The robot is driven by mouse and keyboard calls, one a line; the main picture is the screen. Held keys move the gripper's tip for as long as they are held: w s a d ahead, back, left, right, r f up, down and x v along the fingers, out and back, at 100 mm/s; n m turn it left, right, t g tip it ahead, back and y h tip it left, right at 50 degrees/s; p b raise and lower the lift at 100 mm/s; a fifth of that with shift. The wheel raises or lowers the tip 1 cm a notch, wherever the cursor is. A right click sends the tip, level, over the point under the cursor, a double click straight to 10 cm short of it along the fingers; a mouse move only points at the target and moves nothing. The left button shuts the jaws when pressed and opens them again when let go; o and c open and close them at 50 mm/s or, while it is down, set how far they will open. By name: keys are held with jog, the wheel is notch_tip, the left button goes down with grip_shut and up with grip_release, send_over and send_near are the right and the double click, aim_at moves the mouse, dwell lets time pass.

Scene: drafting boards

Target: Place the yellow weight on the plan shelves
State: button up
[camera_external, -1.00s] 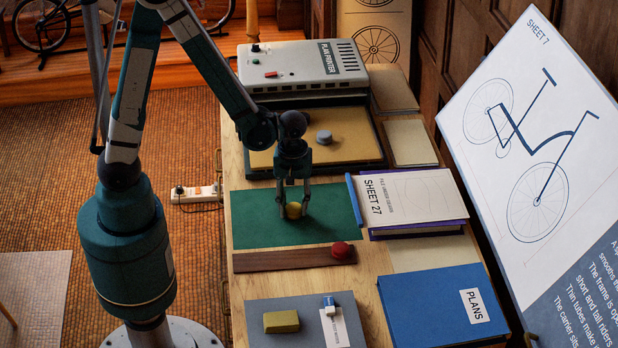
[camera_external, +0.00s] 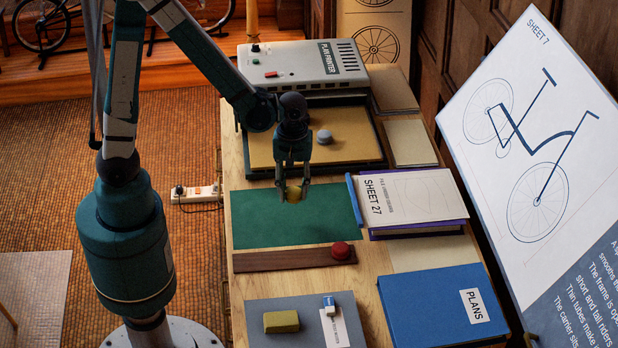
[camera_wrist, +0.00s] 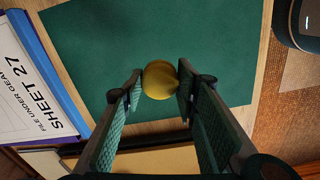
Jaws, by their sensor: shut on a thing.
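The small round yellow weight (camera_external: 293,193) is between the fingertips of my gripper (camera_external: 294,190), which is shut on it, over the green mat (camera_external: 265,225). In the wrist view, the weight (camera_wrist: 160,80) sits between the two finger pads of my gripper (camera_wrist: 160,88), with the green mat behind it. The weight appears to be a little above the mat. I see nothing that I can surely name as plan shelves. A blue binder-like block labelled PLANS (camera_external: 430,305) lies at the front right of the table.
A red weight (camera_external: 340,251) sits on a dark wooden strip (camera_external: 280,260). The SHEET 27 stack (camera_external: 415,195) lies right of the mat. The mat is otherwise bare.

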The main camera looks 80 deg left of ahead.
aim_at(294, 190)
jog(key=shift+r+p, duration=0.35)
jog(key=shift+r, duration=1.5)
jog(key=shift+w, duration=0.1)
jog(key=w+d+r+m, duration=0.1)
jog(key=w+r+m, duration=0.2)
jog(key=w+m, duration=0.3)
jog(key=w+d+r+m, duration=0.1)
jog(key=w+r+m, duration=0.3)
jog(key=w, duration=1)
jog(key=w+d+r+m, duration=0.1)
jog(key=w+r+m, duration=0.3)
jog(key=w+m, duration=0.4)
jog(key=w, duration=0.2)
jog(key=shift+w+d+m, duration=0.3)
jog(key=shift+w+m, duration=0.1)
jog(key=shift+r, duration=0.1)
jog(key=s+d+f+m, duration=0.1)
jog(key=s+d+f, duration=0.3)
jog(key=s, duration=0.7)
jog(key=s+d+f+m, duration=0.1)
jog(key=s+d+f, duration=0.1)
jog(key=s+d, duration=0.7)
jog(key=s+d+f+m, duration=0.1)
jog(key=s+d+f, duration=0.25)
jog(key=s, duration=0.95)
jog(key=s+f, duration=0.3)
jog(key=s, duration=1)
jog(key=shift+s+f+m+p, duration=0.25)
jog(key=shift+f+m+p, duration=0.1)
jog(key=shift+p, duration=0.1)
